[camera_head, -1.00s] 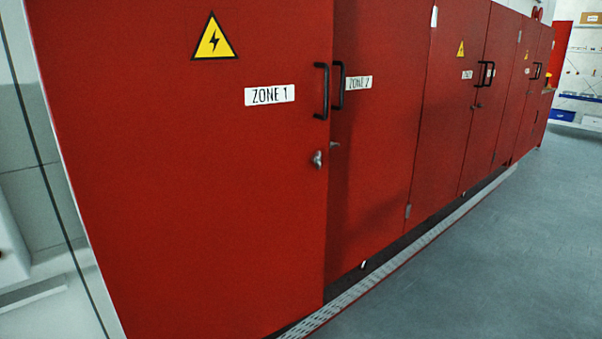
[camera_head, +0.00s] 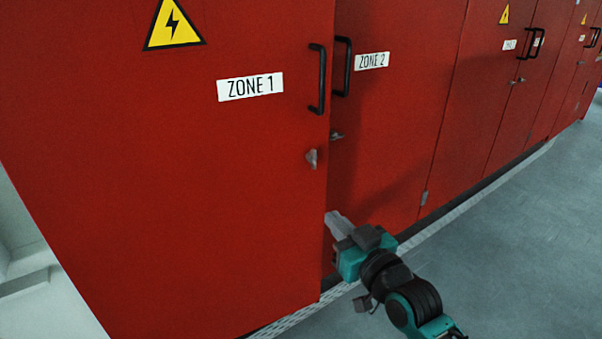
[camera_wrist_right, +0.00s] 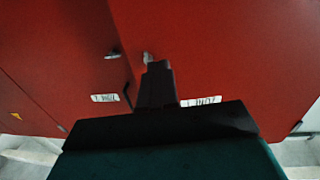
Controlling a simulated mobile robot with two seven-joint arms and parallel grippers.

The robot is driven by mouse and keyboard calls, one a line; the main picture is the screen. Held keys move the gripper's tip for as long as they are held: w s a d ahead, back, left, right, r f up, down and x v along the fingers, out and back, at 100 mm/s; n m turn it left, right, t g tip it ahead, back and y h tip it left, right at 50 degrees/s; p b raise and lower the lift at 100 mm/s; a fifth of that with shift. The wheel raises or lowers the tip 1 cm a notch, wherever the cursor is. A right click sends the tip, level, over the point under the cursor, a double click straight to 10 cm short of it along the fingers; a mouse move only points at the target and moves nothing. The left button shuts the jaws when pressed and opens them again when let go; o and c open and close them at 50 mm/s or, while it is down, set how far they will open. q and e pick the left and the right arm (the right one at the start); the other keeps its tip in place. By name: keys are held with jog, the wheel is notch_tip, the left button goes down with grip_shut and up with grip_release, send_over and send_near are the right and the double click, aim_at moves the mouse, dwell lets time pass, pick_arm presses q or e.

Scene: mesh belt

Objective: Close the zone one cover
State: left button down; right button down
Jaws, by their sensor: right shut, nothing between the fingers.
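The zone one cover (camera_head: 180,190) is a large red door with a ZONE 1 label, a warning triangle, a black handle (camera_head: 317,80) and a grey latch (camera_head: 311,158). Its free right edge stands out in front of the zone two cover (camera_head: 390,130), so it looks slightly ajar. My right gripper (camera_head: 337,222) is shut and empty, low by that edge and below the latch. I cannot tell whether it touches the door. In the right wrist view the dark fingers (camera_wrist_right: 157,75) point toward the red zone one cover (camera_wrist_right: 230,50), with the labels upside down. My left gripper is not in view.
More red cabinet doors (camera_head: 490,90) run off to the right. A pale perforated strip (camera_head: 285,322) lies along the cabinet base. The grey floor (camera_head: 500,240) at the right is clear. A white wall and ledge (camera_head: 35,290) stand at the left.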

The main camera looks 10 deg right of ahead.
aim_at(295, 179)
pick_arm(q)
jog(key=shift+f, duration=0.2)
pick_arm(e)
jog(key=x, duration=1.4)
jog(key=shift+s+a, duration=0.1)
pick_arm(q)
jog(key=shift+b, duration=0.3)
